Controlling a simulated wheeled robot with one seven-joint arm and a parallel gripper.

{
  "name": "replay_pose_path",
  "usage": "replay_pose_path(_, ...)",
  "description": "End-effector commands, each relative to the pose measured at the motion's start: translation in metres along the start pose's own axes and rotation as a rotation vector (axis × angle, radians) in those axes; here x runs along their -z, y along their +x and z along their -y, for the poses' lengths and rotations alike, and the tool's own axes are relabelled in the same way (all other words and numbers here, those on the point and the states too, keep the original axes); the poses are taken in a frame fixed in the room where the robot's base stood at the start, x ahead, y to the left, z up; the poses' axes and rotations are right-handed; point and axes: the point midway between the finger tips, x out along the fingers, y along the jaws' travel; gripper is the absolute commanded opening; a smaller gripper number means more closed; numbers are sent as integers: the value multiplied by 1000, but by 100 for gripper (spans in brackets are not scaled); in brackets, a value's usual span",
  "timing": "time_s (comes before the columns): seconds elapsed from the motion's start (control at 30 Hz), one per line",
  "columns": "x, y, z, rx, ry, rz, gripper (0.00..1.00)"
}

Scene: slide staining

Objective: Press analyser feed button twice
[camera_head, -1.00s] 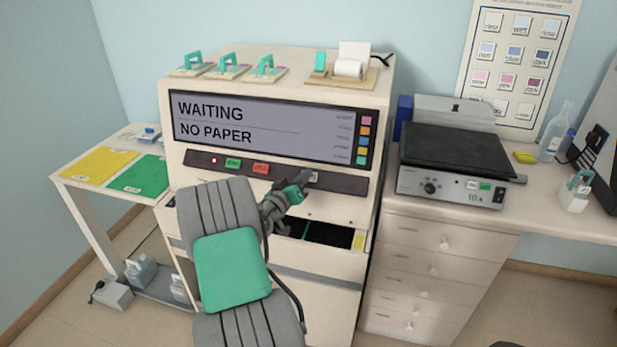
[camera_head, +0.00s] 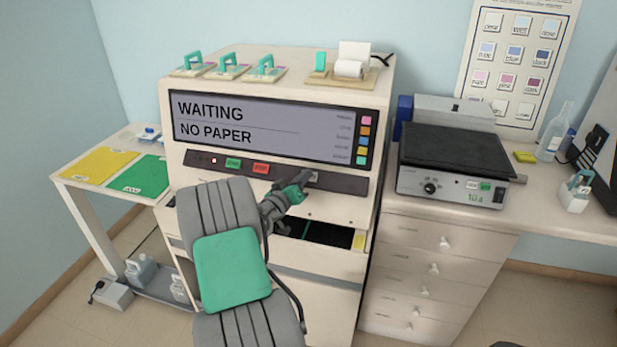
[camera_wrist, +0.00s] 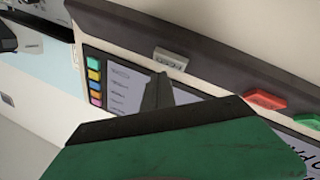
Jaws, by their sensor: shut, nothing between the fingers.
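The analyser (camera_head: 280,230) is a large cream cabinet whose screen (camera_head: 262,130) reads "WAITING" and "NO PAPER". Its dark button strip (camera_head: 335,183) holds a red light, a green button (camera_head: 233,163), a red button (camera_head: 261,168) and a grey button (camera_head: 313,177) at the right. My gripper (camera_head: 306,178) is shut and empty, with its tips at the grey button. In the wrist view the labelled grey button (camera_wrist: 171,59) shows just beyond the fingertips (camera_wrist: 158,80); its lettering is too small to read surely. I cannot tell whether the tips touch it.
A paper roll on a stand (camera_head: 350,68) and several teal-handled holders (camera_head: 228,66) stand on top of the analyser. A hotplate-like device (camera_head: 453,160) is on the right counter. Below the strip is a dark open slot (camera_head: 325,234).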

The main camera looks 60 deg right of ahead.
Motion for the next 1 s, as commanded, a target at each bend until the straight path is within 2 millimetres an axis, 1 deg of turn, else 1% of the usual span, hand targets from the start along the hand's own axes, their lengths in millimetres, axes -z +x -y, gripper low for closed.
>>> replay_pose_path(0.23,-5,5,5,0,2,0,0)
replay_pose_path(1.0,-7,8,6,0,0,0,0)
